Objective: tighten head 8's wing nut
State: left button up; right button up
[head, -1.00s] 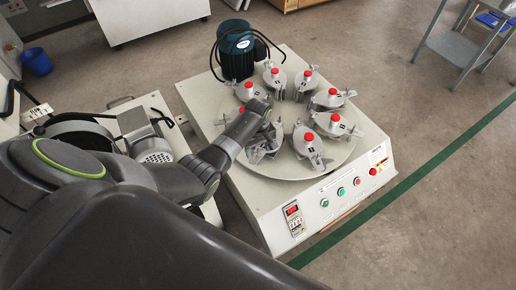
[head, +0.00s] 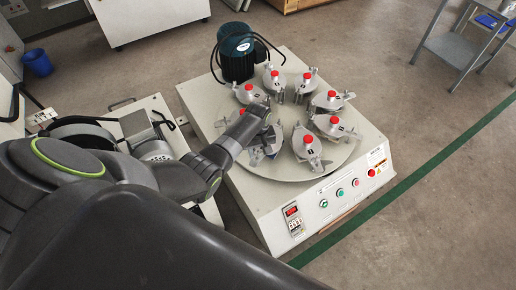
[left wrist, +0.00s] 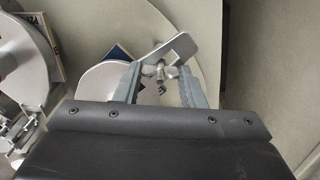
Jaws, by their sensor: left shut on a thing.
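My left gripper (head: 268,143) is over the near-left part of the round turntable (head: 290,172), at a grey clamping head that it mostly hides. In the left wrist view the left gripper (left wrist: 159,78) has its two grey fingers on either side of a small metal wing nut (left wrist: 160,72), shut on it. A bent metal bracket (left wrist: 178,50) lies just beyond the nut, and the head's pale disc (left wrist: 103,82) shows partly behind the left finger. I cannot read the head's number clearly. My right gripper is in neither view.
Several other heads with red knobs (head: 307,138) ring the turntable close to my gripper. A dark motor (head: 236,55) with a looping cable stands at the back left of the machine. Its front panel has buttons (head: 340,192) and a red display. Open floor lies to the right.

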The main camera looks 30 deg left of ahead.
pick_arm(q)
jog(key=m+p, duration=0.2)
jog(key=m, duration=0.3)
jog(key=shift+r, duration=0.1)
jog(key=shift+m+p, duration=0.6)
jog(key=shift+m, duration=1.1)
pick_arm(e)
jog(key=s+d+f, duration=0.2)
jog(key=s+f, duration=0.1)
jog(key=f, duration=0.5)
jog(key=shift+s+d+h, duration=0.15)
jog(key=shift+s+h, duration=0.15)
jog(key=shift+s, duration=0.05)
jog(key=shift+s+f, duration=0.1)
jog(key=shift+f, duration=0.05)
pick_arm(q)
jog(key=o, duration=1)
